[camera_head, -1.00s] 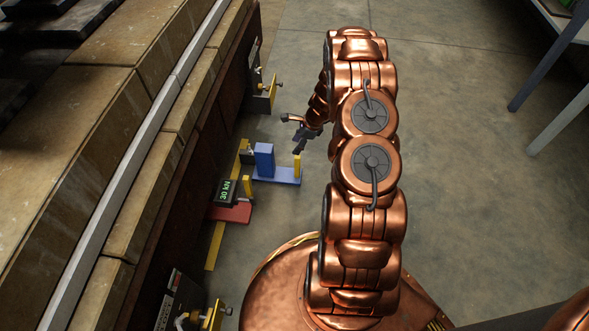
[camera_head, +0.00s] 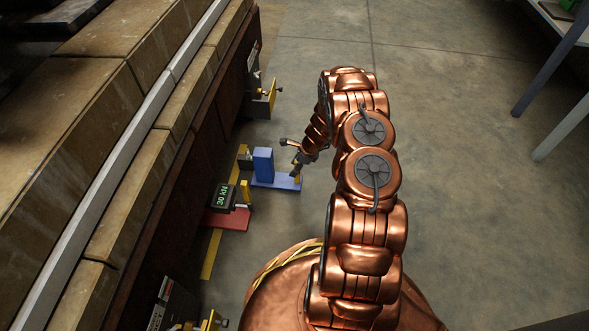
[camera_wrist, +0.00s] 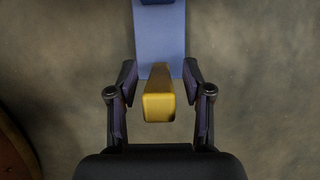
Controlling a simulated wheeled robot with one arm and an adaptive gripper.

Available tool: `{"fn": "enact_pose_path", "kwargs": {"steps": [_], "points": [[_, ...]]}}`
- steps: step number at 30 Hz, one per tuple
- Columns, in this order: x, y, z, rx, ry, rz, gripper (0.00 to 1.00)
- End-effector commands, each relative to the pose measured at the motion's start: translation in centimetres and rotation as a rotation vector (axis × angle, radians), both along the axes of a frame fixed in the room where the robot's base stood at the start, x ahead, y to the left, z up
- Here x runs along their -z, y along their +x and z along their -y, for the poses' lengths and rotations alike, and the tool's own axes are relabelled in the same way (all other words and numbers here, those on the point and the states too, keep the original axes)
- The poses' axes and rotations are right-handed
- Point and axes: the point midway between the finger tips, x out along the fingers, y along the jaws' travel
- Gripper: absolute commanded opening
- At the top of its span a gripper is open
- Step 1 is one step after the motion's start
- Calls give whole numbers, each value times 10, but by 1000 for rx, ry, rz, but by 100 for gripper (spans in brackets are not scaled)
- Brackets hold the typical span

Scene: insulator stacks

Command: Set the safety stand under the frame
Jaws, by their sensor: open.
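The safety stand looks to be the blue piece on the floor, with a flat base (camera_head: 275,182), an upright blue block (camera_head: 263,160) and a yellow handle post (camera_wrist: 168,106) at its right end. It stands beside the long brown frame (camera_head: 187,190), just right of its lower edge. My gripper (camera_head: 297,157) is at the handle post. In the wrist view, its two dark fingers (camera_wrist: 160,72) are apart on either side of the yellow post, with a gap on both sides. The blue base runs away at the top of that view.
A red-based unit with a "30 kN" display (camera_head: 224,197) stands close in front of the stand. A yellow strip (camera_head: 212,255) lies on the floor. Yellow-fitted brackets (camera_head: 262,101) are along the frame. Open concrete floor lies to the right, with table legs at upper right.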

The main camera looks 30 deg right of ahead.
Motion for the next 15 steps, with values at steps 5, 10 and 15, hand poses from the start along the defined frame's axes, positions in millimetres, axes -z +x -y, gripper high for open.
{"fn": "enact_pose_path", "kwargs": {"steps": [5,10,15], "points": [[2,1,-1,-1,0,0,50],[2,1,-1,-1,1,1,47],[2,1,-1,-1,1,1,29]]}}
